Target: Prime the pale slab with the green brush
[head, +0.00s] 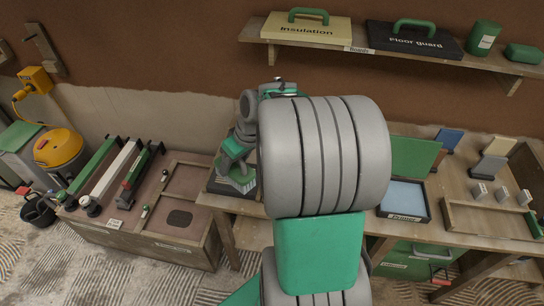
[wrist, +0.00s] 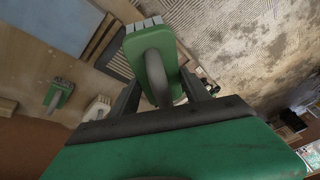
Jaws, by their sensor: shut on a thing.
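In the wrist view, my gripper (wrist: 162,92) is shut on a green brush (wrist: 152,48). The brush has a green block, a grey loop handle between the fingers and pale bristles at its far end. A pale slab (head: 499,146) leans at the back right of the bench in the head view, apart from my arm. A tray of pale blue primer (head: 424,215), labelled Primer, sits on the bench right of my arm. I cannot make out the pale slab in the wrist view.
A green panel (head: 414,157) and a blue slab (head: 448,138) stand on the bench. A shelf (head: 455,52) with labelled cases runs above. A low wooden bench (head: 190,243) with long tools is at left.

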